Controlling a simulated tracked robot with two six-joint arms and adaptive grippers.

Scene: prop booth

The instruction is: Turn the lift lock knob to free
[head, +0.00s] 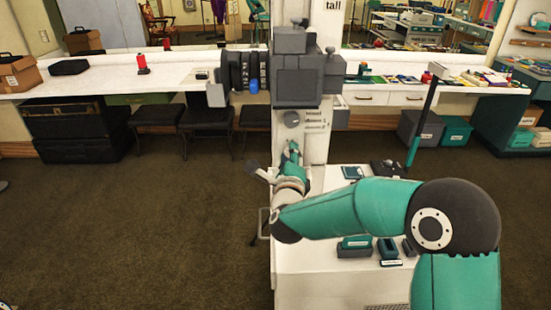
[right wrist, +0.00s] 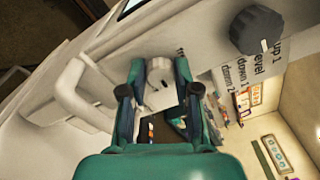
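A pale, rounded knob-like piece (right wrist: 158,74) sits on the white column, between the fingertips of my right gripper (right wrist: 160,68) in the right wrist view. The fingers are spread on either side of it, and I cannot tell whether they touch it. A printed label beside it is mostly hidden, so I cannot read its setting. In the head view my right gripper (head: 291,150) is small and in front of the lower column (head: 317,140), where the pale piece cannot be made out. My left gripper is not in view.
A dark round knob (right wrist: 257,30) with a label of up, level and down settings is on the column; it also shows in the head view (head: 291,118). A dark boxy camera head (head: 300,75) is above. A white tubular handle (right wrist: 70,85) is left of my gripper.

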